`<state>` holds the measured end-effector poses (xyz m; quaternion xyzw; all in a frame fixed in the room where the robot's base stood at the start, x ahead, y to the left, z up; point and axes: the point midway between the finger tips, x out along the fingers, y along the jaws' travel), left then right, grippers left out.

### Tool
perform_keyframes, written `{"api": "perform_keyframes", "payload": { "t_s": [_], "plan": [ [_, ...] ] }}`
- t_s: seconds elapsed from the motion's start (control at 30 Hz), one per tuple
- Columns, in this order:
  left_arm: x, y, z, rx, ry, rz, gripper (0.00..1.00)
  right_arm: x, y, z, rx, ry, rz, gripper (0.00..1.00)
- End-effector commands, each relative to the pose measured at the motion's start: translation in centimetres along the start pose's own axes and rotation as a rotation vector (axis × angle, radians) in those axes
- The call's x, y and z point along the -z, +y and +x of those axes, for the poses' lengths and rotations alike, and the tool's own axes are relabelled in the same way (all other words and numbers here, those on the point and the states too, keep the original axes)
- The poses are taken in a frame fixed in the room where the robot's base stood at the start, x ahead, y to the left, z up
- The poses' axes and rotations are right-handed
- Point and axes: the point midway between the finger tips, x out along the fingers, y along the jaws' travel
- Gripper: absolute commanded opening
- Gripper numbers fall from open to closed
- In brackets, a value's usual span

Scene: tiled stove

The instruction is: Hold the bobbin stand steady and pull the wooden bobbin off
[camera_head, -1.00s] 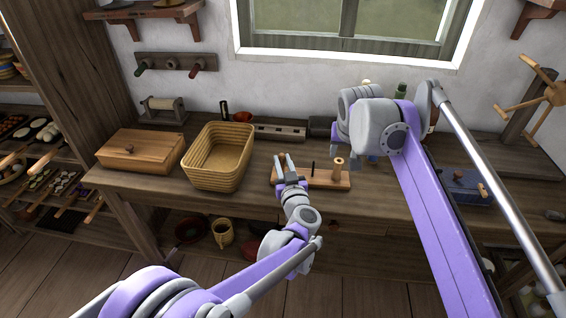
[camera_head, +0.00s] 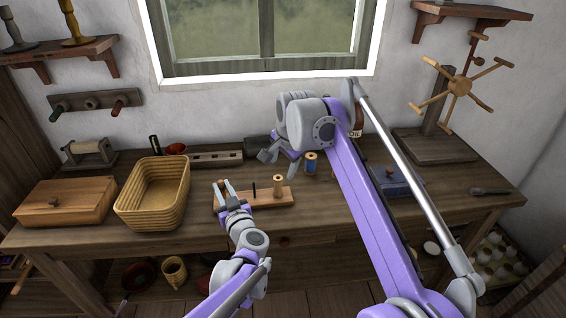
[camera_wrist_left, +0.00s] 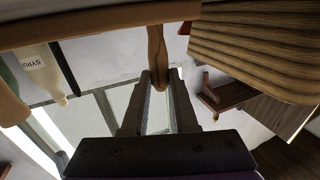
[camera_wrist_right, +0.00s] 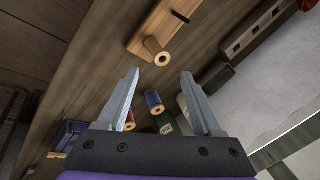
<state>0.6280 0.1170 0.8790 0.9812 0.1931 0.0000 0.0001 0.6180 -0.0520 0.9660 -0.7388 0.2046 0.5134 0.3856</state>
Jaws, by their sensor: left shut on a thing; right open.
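The bobbin stand (camera_head: 250,201) is a wooden board on the workbench with a dark upright peg (camera_head: 254,189) in the middle. The pale wooden bobbin (camera_head: 278,186) stands at its right end. My left gripper (camera_head: 223,188) is shut on the stand's tapered wooden post at the left end, and the left wrist view shows this post (camera_wrist_left: 157,58) between the fingertips. My right gripper (camera_head: 281,162) is open and empty above and behind the bobbin. In the right wrist view the bobbin (camera_wrist_right: 156,49) lies ahead of the open fingertips, not between the jaws.
A woven basket (camera_head: 154,201) and a lidded wooden box (camera_head: 66,203) stand left of the stand. A blue thread spool (camera_head: 310,163) stands close behind the bobbin to the right. A blue box (camera_head: 396,181) and wooden yarn winder (camera_head: 441,145) are further right.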

Motion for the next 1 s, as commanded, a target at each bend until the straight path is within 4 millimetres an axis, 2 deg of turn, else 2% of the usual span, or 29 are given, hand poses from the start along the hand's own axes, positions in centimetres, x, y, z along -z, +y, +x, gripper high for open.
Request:
{"api": "perform_keyframes", "payload": {
  "t_s": [0.3,0.5,0.7,0.87,1.0],
  "plan": [
    [0.0,0.0,0.0,0.0,0.0,0.0,0.0,1.3,-0.2,0.5,-0.046,-0.107,0.834,0.68],
    [0.0,0.0,0.0,0.0,0.0,0.0,0.0,1.7,-0.2,0.6,-0.097,-0.158,1.262,0.68],
    [0.0,0.0,0.0,0.0,0.0,0.0,0.0,1.9,-0.1,0.6,-0.132,-0.18,1.483,0.68],
    [0.0,0.0,0.0,0.0,0.0,0.0,0.0,1.8,-0.2,1.2,-0.14,-0.185,1.527,0.68],
    [0.0,0.0,0.0,0.0,0.0,0.0,0.0,1.4,-0.2,2.8,-0.139,-0.185,1.525,0.68]
  ]
}}
